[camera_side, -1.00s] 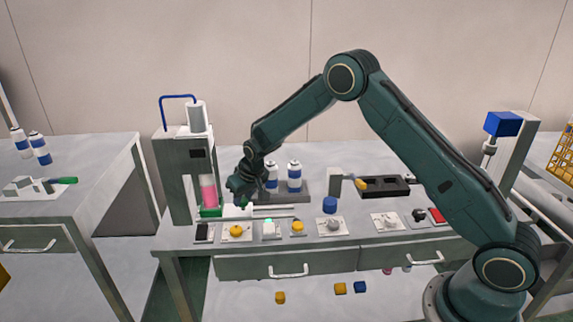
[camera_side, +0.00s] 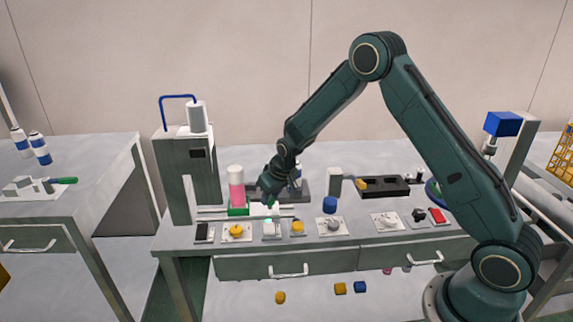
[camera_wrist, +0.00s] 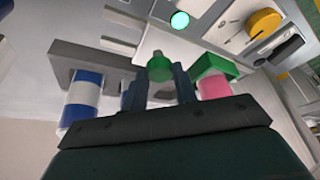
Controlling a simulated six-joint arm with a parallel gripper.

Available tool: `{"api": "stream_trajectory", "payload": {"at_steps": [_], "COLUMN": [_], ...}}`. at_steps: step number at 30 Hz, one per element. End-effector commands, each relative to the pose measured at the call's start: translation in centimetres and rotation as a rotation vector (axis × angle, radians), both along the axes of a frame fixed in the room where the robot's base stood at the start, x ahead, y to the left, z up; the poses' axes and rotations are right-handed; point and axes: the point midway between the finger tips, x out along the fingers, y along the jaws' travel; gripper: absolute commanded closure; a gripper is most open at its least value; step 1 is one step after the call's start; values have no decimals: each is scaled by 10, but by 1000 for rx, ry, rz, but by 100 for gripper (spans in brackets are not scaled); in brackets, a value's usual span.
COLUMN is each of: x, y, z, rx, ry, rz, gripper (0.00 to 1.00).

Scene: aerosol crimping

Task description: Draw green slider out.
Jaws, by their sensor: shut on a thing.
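The green slider (camera_side: 238,210) is a small green holder on the bench, just right of the grey press column. A pink can with a white top (camera_side: 236,186) stands upright in it. In the wrist view the green holder (camera_wrist: 214,64) and the pink can (camera_wrist: 214,87) are right of the fingers. My gripper (camera_side: 270,198) is low over the bench, right of the can. In the wrist view my gripper (camera_wrist: 160,82) is shut on a green knob (camera_wrist: 160,67) between its two fingers. The link between knob and slider is mostly hidden.
The press (camera_side: 186,175) stands left of the slider. A yellow button (camera_side: 236,231), a lit green button (camera_side: 270,221) and a dial (camera_side: 333,224) line the front edge. Blue-and-white cans (camera_wrist: 80,98) stand behind my gripper. A black tray (camera_side: 385,187) lies to the right.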

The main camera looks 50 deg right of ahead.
Motion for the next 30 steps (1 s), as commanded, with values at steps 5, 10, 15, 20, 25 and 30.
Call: {"api": "stream_trajectory", "payload": {"at_steps": [5,10,15,20,25,30], "x": [-15,-27,-32,-33,-33,-32], "y": [-18,-29,-34,-35,-35,-33], "z": [0,1,0,0,0,0], "rx": [-3,-3,-5,-5,-5,-3], "ry": [-2,-3,-1,2,3,1], "rz": [-6,-6,-5,-8,-8,-5], "gripper": [100,100,100,100,56,50]}}
